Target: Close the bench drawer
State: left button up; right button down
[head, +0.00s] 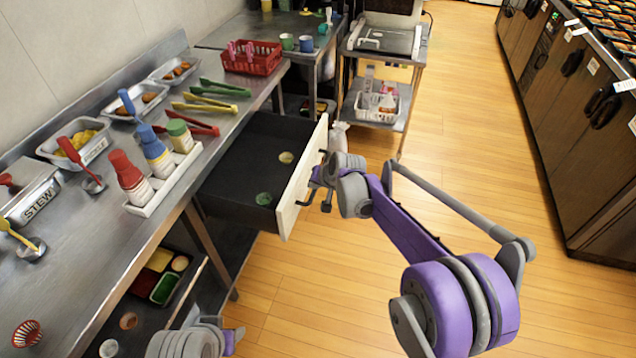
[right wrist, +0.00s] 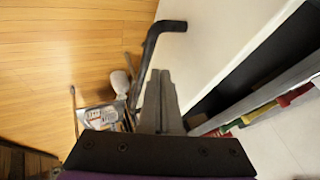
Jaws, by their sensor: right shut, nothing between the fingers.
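The bench drawer stands pulled out from under the steel bench, its black inside (head: 245,165) showing. Its pale front panel (head: 298,190) faces right; in the right wrist view the white panel (right wrist: 225,35) fills the upper right. A dark bar handle (right wrist: 150,50) sticks out from the panel. My right gripper (head: 322,178) is at the outer side of the front, by the handle. In the right wrist view its fingers (right wrist: 160,95) are shut and empty, close beside the handle; contact cannot be told. Part of my left arm shows at the bottom; its gripper is not visible.
A green round item (head: 263,199) and a beige one (head: 286,157) lie in the drawer. The bench (head: 75,255) carries bottles, tongs and food pans. A metal cart (head: 352,112) stands behind the drawer. Wooden floor (head: 470,150) is free to the right.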

pick_arm(q)
jog(key=shift+w+f, duration=0.1)
jog(key=shift+f, duration=0.25)
pick_arm(e)
jog(key=shift+x, duration=2.15)
pick_arm(q)
jog(key=shift+a, duration=0.1)
pick_arm(e)
jog(key=shift+a, duration=0.1)
